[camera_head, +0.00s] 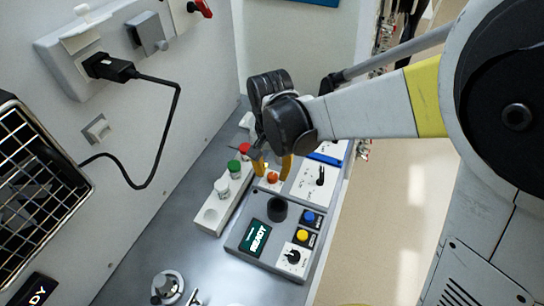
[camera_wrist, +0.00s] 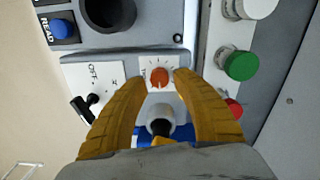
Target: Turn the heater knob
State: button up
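My gripper (camera_wrist: 160,82) has yellow fingers and is open above the panel. In the head view my gripper (camera_head: 272,167) hangs over the far end of the panel. A small orange-red knob (camera_wrist: 160,77) on a white plate with marks lies between the fingertips in the wrist view. The same orange knob (camera_head: 272,177) shows just below the fingertips in the head view. Contact cannot be told. Its lettering is too small to read, so I cannot confirm it is the heater knob. A black knob (camera_wrist: 92,99) marked OFF is left of the fingers.
A grey console (camera_head: 258,273) holds a READY screen (camera_head: 258,239), blue and yellow buttons and a black dial (camera_head: 293,256). A wire-grille box (camera_head: 25,190) and cable (camera_head: 178,110) are left.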

aim_at(272, 175)
notch_tip(272, 175, up, 10)
dwell(0.3)
jog(key=s+d+r+n+t, duration=0.1)
jog(key=s+d+t, duration=0.2)
jog(key=d, duration=0.8)
jog(key=s+d+r+n+t, duration=0.1)
jog(key=s+d+t, duration=0.3)
jog(key=d, duration=0.6)
jog(key=shift+s+d+r, duration=0.4)
jog(key=shift+s, duration=0.6)
dwell(4.2)
